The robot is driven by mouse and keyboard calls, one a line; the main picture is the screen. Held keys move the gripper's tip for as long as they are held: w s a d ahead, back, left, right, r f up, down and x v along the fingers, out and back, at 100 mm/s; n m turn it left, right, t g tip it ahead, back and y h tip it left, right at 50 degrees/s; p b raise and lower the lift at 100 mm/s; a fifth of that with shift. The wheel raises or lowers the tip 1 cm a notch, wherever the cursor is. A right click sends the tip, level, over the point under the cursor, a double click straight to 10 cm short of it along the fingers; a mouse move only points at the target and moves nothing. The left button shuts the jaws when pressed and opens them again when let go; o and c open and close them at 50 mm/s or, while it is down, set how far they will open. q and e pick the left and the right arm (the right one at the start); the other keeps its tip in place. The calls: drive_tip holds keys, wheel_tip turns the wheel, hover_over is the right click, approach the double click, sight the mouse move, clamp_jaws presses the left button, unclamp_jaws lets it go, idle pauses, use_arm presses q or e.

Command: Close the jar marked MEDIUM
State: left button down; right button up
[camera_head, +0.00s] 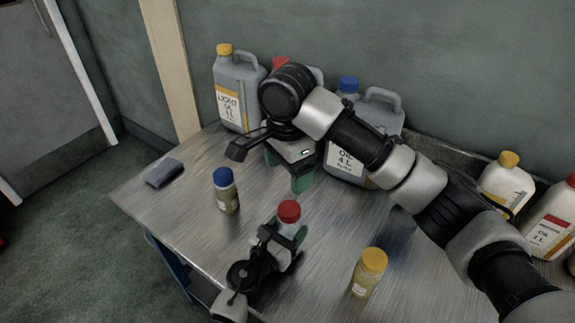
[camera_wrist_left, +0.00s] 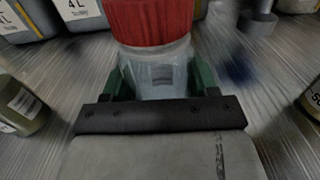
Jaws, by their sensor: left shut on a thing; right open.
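My left gripper (camera_head: 284,240) is shut on a clear jar with a red lid (camera_head: 289,211) near the middle of the table. The left wrist view shows the red lid (camera_wrist_left: 150,20) on top of the clear jar body (camera_wrist_left: 160,72), between green fingers (camera_wrist_left: 160,80). A jar with a blue lid (camera_head: 226,190) stands to the left, and a jar with a yellow lid (camera_head: 368,272) to the right. I cannot read MEDIUM on any jar. My right gripper (camera_head: 288,170) is open and empty, above the table behind the red-lidded jar.
Large grey oil canisters, including one with a yellow cap (camera_head: 240,92) and one with a blue cap (camera_head: 349,84), stand along the wall. White bottles (camera_head: 506,186) stand at the right. A dark block (camera_head: 164,173) lies near the table's left edge.

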drive_tip(key=shift+r, duration=0.3)
use_arm(q)
drive_tip(key=shift+c, duration=1)
unclamp_jaws()
drive_tip(key=b+v, duration=0.1)
drive_tip(key=v, duration=1)
drive_tip(key=shift+w, duration=0.1)
use_arm(e)
drive_tip(key=shift+f, duration=0.45)
drive_tip(key=shift+s, duration=0.1)
